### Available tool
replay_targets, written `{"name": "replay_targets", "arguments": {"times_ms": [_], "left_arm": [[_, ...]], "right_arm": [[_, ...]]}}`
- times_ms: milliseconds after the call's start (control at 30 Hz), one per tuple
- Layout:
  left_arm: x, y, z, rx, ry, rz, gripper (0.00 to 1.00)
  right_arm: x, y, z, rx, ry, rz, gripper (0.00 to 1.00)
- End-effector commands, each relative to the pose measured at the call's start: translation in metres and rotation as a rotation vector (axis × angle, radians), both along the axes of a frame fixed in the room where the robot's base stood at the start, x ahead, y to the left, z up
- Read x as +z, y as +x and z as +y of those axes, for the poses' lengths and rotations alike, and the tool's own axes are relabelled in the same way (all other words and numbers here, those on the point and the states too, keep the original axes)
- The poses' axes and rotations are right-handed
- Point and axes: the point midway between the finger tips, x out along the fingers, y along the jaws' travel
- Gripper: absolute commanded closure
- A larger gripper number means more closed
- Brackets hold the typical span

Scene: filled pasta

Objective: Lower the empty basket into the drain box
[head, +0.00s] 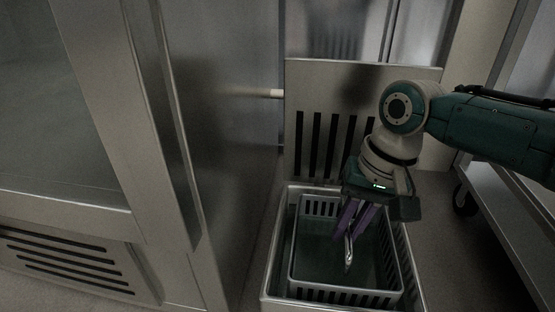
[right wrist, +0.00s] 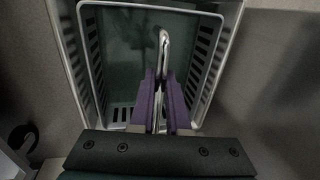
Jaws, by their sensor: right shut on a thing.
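The empty basket (head: 345,292) is a pale slotted bin with a metal loop handle (head: 349,249). It sits inside the larger grey drain box (head: 273,262), below that box's rim at least in part; whether it touches the bottom I cannot tell. My right gripper (head: 350,232) has purple fingers shut on the basket's handle. In the right wrist view the fingers (right wrist: 160,105) close on the handle (right wrist: 162,52), with the basket (right wrist: 205,60) and drain box (right wrist: 232,15) around it. My left gripper is not in view.
A slotted metal panel (head: 362,80) stands right behind the drain box. A tall steel cabinet (head: 225,120) is close on the left. A wheeled metal cart (head: 505,190) stands on the right. Some bare floor (head: 440,240) lies between box and cart.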

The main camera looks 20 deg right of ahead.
Motion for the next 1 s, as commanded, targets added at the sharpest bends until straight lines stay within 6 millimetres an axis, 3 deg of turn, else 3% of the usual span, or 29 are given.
{"name": "replay_targets", "arguments": {"times_ms": [267,500,1000], "left_arm": [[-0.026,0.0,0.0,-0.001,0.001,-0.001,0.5],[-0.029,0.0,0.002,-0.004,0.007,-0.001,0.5],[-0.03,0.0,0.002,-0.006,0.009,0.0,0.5]], "right_arm": [[-0.034,0.001,0.001,-0.001,0.002,-0.001,1.0],[-0.051,0.001,0.0,0.0,0.002,-0.001,1.0],[-0.057,0.001,0.0,0.0,0.001,-0.002,1.0]]}}
